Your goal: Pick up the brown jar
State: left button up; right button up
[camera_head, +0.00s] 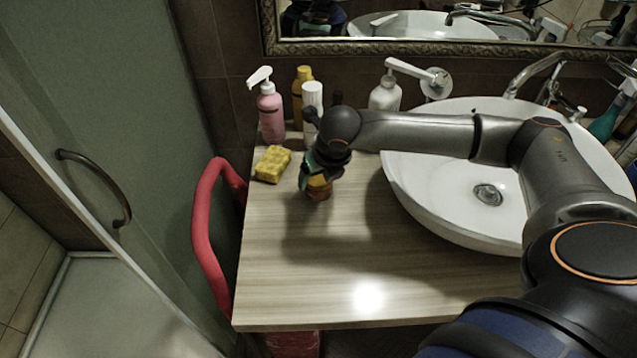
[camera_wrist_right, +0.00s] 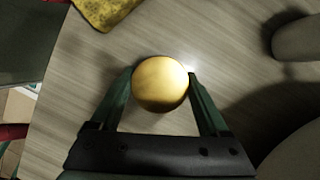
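The brown jar (camera_head: 319,190) stands on the wooden countertop (camera_head: 300,280), with its upper part mostly hidden by my right gripper in the head view. In the right wrist view its round yellow-orange lid (camera_wrist_right: 160,84) lies between the two green fingers. My right gripper (camera_head: 310,176) is over the jar from above. In the wrist view the right gripper (camera_wrist_right: 161,76) is open, with one finger on each side of the lid, very close to its edges. Whether the fingers touch the jar is unclear. My left gripper is not in view.
A yellow sponge (camera_head: 272,164) lies just left of the jar. Behind stand a pink pump bottle (camera_head: 270,112), a yellow bottle (camera_head: 297,95), a white can (camera_head: 312,96) and a white dispenser (camera_head: 385,95). The white basin (camera_head: 440,200) is to the right. The front countertop is clear.

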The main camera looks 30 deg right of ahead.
jog(key=c, duration=0.9)
jog(key=shift+c, duration=0.4)
jog(key=shift+r, duration=0.15)
